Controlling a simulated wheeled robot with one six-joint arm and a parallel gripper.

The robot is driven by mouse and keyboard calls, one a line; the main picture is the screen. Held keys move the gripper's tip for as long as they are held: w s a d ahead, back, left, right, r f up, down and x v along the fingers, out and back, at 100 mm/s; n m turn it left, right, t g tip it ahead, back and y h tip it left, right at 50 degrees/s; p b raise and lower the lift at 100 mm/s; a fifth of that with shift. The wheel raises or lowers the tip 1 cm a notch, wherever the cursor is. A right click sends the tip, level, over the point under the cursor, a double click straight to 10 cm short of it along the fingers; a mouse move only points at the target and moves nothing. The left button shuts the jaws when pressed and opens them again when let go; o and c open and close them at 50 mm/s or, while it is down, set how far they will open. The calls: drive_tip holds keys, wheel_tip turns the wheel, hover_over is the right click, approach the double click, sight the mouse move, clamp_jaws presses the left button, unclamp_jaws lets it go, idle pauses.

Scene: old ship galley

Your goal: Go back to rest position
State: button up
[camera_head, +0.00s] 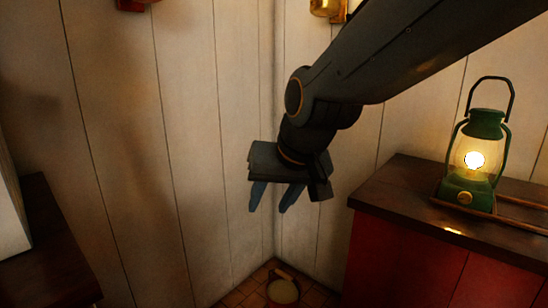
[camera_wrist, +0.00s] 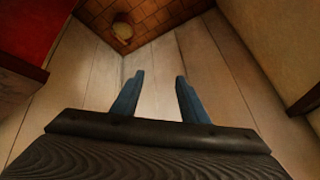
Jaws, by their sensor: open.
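My gripper (camera_head: 270,204) hangs from the arm in the middle of the head view, in front of the white plank walls near the corner. Its two blue fingers are apart with nothing between them. In the wrist view my gripper (camera_wrist: 158,82) also shows open and empty, with plank wall and tiled floor beyond the fingers. It is apart from every surface I can see.
A lit green lantern (camera_head: 477,160) stands on the dark-topped red cabinet (camera_head: 400,245) at right. A bucket (camera_head: 283,292) with pale contents sits on the tiled floor in the corner; it also shows in the wrist view (camera_wrist: 122,31). A dark counter (camera_head: 50,245) is at left.

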drive_tip(key=s+d+f+n+g+h, duration=0.1)
drive_tip(key=s+d+f+g, duration=0.2)
drive_tip(key=s+d+f, duration=0.35)
drive_tip(key=s+d+f+g+h, duration=0.2)
drive_tip(key=s+d+f+g, duration=0.15)
drive_tip(key=s, duration=0.65)
drive_tip(key=d+r+m+p, duration=0.3)
drive_tip(key=d+r+p, duration=0.7)
drive_tip(key=p, duration=0.9)
drive_tip(key=shift+w+r+t+p, duration=0.3)
drive_tip(key=shift+r+t, duration=0.05)
drive_tip(key=shift+r, duration=0.45)
drive_tip(key=shift+c, duration=1.1)
